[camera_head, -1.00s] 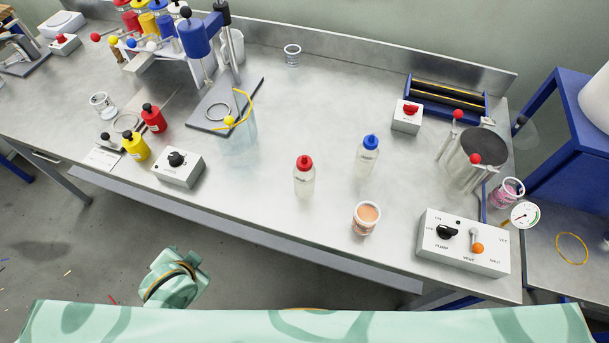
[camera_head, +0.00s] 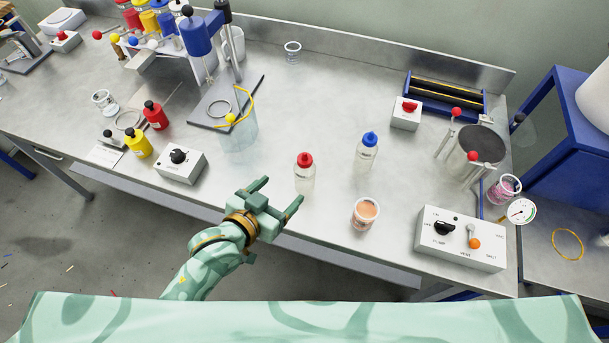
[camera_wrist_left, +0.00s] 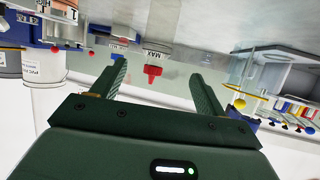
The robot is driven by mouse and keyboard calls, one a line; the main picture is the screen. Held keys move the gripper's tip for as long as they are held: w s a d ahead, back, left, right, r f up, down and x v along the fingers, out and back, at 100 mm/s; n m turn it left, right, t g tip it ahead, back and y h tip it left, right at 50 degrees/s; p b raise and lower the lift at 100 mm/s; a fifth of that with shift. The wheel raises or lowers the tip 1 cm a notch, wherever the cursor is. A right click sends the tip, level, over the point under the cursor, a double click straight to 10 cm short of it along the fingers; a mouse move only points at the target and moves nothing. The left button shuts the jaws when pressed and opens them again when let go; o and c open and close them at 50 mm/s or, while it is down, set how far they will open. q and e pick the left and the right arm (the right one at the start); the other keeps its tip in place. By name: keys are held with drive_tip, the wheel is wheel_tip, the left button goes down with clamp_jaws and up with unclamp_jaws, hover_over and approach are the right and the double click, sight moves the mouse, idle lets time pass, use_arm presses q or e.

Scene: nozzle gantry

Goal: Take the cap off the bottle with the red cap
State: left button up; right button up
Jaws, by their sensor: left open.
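The clear bottle (camera_head: 305,181) with the red cap (camera_head: 305,159) stands upright on the bench near its front edge, cap on. My left gripper (camera_head: 283,191) is open and empty, just left of this bottle and apart from it. In the left wrist view, which looks upside down, the red cap (camera_wrist_left: 152,71) shows beyond and between the two open fingers (camera_wrist_left: 160,82). A second clear bottle (camera_head: 366,158) with a blue cap (camera_head: 370,138) stands to the right and further back. My right gripper is not in view.
A cup of orange stuff (camera_head: 365,214) stands right of the red-capped bottle. A control box (camera_head: 460,240) is at the front right, a smaller knob box (camera_head: 180,164) at left. A clear beaker (camera_head: 240,135) stands behind left.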

sight(297, 175)
use_arm(q)
drive_tip(key=b+x, duration=0.1)
drive_tip(key=x, duration=0.7)
drive_tip(key=shift+w+f+b, duration=0.1)
drive_tip(key=shift+f+b, duration=0.05)
drive_tip(key=shift+b, duration=0.2)
drive_tip(key=b+x, duration=0.1)
drive_tip(key=x, duration=0.3)
drive_tip(key=shift+d+f+b, duration=0.3)
drive_tip(key=shift+d+b, duration=0.05)
drive_tip(key=shift+w+d, duration=0.2)
drive_tip(key=shift+w, duration=0.2)
drive_tip(key=shift+s, duration=0.1)
drive_tip(key=shift+c, duration=0.6)
drive_tip(key=c, duration=0.9)
